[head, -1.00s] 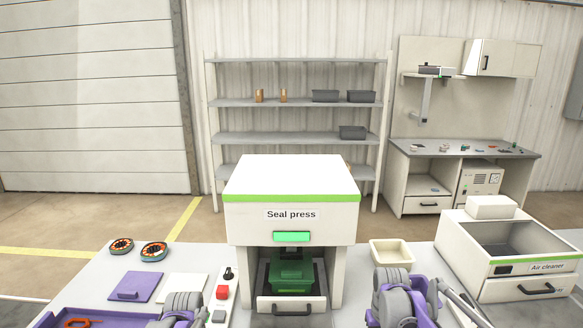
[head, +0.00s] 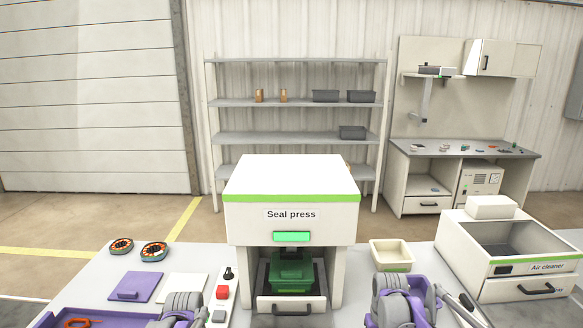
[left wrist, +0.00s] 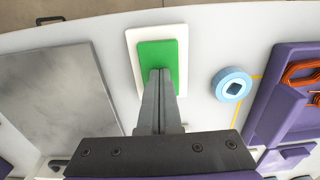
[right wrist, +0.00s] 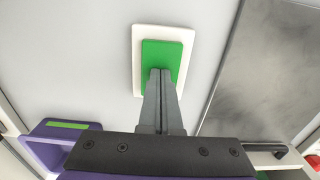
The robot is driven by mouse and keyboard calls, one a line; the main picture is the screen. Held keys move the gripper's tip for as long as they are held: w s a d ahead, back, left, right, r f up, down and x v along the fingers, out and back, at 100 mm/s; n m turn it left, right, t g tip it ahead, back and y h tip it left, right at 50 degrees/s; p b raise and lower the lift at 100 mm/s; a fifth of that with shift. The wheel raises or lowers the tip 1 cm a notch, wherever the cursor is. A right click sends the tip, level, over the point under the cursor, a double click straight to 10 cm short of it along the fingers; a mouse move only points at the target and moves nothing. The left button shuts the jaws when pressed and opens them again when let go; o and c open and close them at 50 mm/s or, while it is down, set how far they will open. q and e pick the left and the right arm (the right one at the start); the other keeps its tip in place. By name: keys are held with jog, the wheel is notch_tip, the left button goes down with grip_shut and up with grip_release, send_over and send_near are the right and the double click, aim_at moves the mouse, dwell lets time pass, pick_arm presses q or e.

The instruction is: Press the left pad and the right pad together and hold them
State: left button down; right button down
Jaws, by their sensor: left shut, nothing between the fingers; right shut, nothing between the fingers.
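The left pad (left wrist: 165,52), a green rectangle on a white base, shows at the upper middle of the left wrist view. My left gripper (left wrist: 160,73) is shut and empty, its fingertips over the pad's lower part. The right pad (right wrist: 160,52), also green on a white base, shows in the right wrist view. My right gripper (right wrist: 162,73) is shut and empty, its tips over that pad's lower part. Both tips appear on or very near the pads; I cannot tell how firmly they touch. Pads and fingertips are outside the head view. The seal press (head: 290,211) stands in the middle.
A green part (head: 292,271) sits inside the press, below a lit green indicator (head: 291,237). A blue ring (left wrist: 232,86) and a purple tray (left wrist: 262,118) lie right of the left pad. A cream bin (head: 391,266) and the air cleaner (head: 530,283) stand at right.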

pick_arm(q)
jog(key=shift+f, duration=0.35)
pick_arm(e)
jog(key=shift+f, duration=0.3)
dwell(1.0)
